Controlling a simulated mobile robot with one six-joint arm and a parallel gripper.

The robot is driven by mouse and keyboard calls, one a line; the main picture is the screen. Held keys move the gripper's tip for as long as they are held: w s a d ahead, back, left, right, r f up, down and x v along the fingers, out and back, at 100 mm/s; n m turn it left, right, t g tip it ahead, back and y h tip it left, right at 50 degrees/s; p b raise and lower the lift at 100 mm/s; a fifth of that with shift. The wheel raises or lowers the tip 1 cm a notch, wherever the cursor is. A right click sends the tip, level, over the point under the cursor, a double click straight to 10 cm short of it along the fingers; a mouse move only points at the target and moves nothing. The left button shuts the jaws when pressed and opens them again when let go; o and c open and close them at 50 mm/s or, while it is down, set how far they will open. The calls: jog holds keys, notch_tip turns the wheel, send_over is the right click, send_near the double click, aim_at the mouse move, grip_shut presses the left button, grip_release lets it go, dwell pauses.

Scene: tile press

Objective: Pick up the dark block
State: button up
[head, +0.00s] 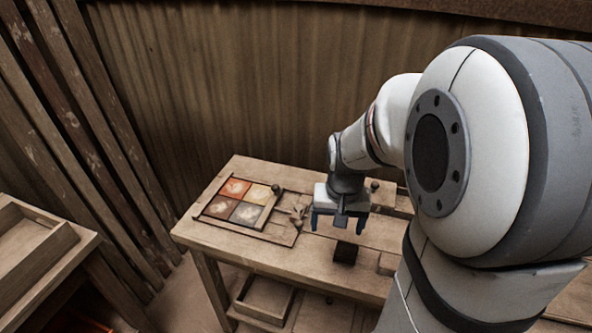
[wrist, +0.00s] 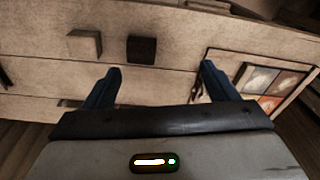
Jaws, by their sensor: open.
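The dark block (head: 345,252) sits on the wooden table (head: 205,236), near its front edge. My gripper (head: 338,224) is above the table, open and empty, a little behind and above the block in the head view. In the wrist view the dark block (wrist: 142,50) lies beyond the two blue fingertips (wrist: 160,68), toward the left finger's side. The block is apart from both fingers.
A frame with several coloured tiles (head: 250,191) lies on the table's left part. A small wooden piece (head: 387,263) is right of the block; a wooden bracket (wrist: 86,42) shows in the wrist view. A wooden tray (head: 32,240) stands far left.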

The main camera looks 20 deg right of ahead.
aim_at(346, 249)
jog(key=w+d+f, duration=0.1)
jog(key=f, duration=0.2)
jog(key=w+d+f+m, duration=0.1)
jog(key=d+f, duration=0.1)
jog(key=f, duration=0.1)
jog(key=w+d+f+m+g+b, duration=0.1)
jog(key=d+f, duration=0.1)
jog(key=shift+d+f, duration=0.15)
jog(key=shift+f, duration=0.25)
notch_tip(346, 249, down, 8)
jog(key=shift+w+d+r+p, duration=0.1)
jog(key=shift+w+r+p, duration=0.1)
jog(key=shift+p, duration=0.1)
jog(key=c, duration=1.1)
jog(key=shift+r, duration=0.1)
notch_tip(346, 249, up, 10)
jog(key=shift+f, duration=0.1)
